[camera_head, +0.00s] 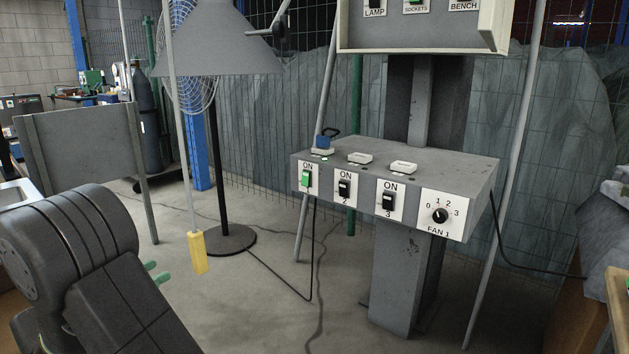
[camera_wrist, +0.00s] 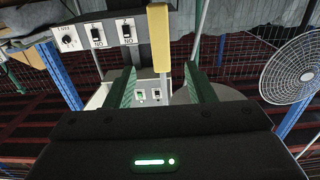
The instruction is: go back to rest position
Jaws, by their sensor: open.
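My gripper shows in the head view as green fingertips (camera_head: 157,272) sticking out past my dark arm at the lower left. In the wrist view its two green ribbed fingers (camera_wrist: 162,88) stand apart with nothing gripped. A yellow handle (camera_head: 198,253) hangs on a pale rod, to the right of the fingertips in the head view and apart from them. In the wrist view the yellow handle (camera_wrist: 159,38) appears beyond and between the fingers.
A grey switch box (camera_head: 455,165) on a post stands right of centre, with a lit green switch (camera_head: 307,180), two dark switches and a fan knob (camera_head: 440,215). A lamp stand (camera_head: 222,240) and a grey board (camera_head: 85,150) stand left. Cables cross the floor.

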